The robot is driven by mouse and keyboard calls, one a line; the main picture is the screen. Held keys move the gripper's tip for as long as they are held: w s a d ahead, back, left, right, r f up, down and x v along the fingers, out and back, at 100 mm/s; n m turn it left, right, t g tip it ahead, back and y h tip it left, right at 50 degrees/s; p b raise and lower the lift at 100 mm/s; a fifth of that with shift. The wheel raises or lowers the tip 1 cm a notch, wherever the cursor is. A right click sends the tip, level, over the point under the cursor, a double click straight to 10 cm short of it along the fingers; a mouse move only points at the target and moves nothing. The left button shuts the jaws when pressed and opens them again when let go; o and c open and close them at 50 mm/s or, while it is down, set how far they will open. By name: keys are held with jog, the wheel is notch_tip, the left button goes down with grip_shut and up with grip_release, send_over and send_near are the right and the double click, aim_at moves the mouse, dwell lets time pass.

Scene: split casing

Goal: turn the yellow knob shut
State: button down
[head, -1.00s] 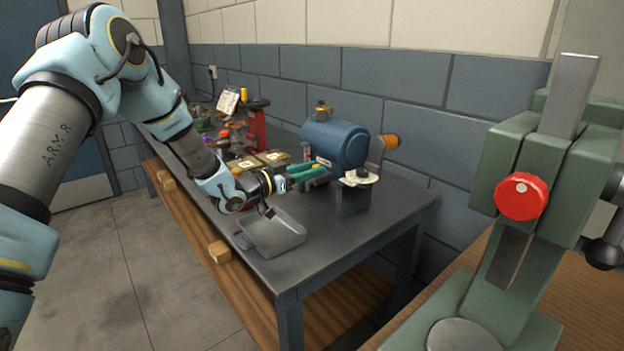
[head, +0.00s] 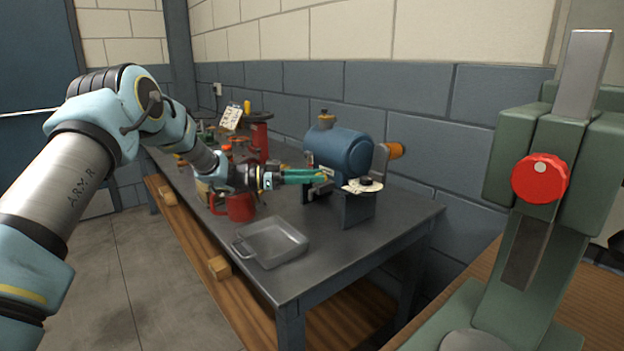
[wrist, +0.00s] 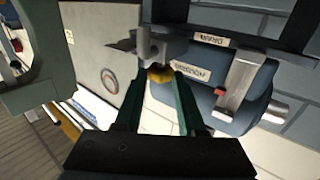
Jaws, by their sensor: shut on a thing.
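The yellow knob (wrist: 160,76) shows in the wrist view between the tips of my two green fingers, on a grey fitting beside the blue tank (wrist: 235,105). My gripper (wrist: 161,80) is shut on the knob. In the head view my gripper (head: 322,177) reaches in from the left, level, at the near end of the blue tank (head: 343,148). The knob is too small and too covered by my fingers there to make out clearly. How far the knob is turned cannot be told.
A grey tray (head: 272,262) and a red mug (head: 240,208) stand on the bench below my arm. A dark block with a pale plate (head: 362,186) on top stands just right of my gripper. A green press with a red knob (head: 540,178) fills the right foreground.

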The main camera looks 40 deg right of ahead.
dwell(0.3)
jog(key=c, duration=0.5)
grip_release()
jog(key=b+v, duration=0.3)
jog(key=v, duration=0.7)
jog(key=shift+w+a, duration=0.25)
jog(key=shift+a, duration=0.05)
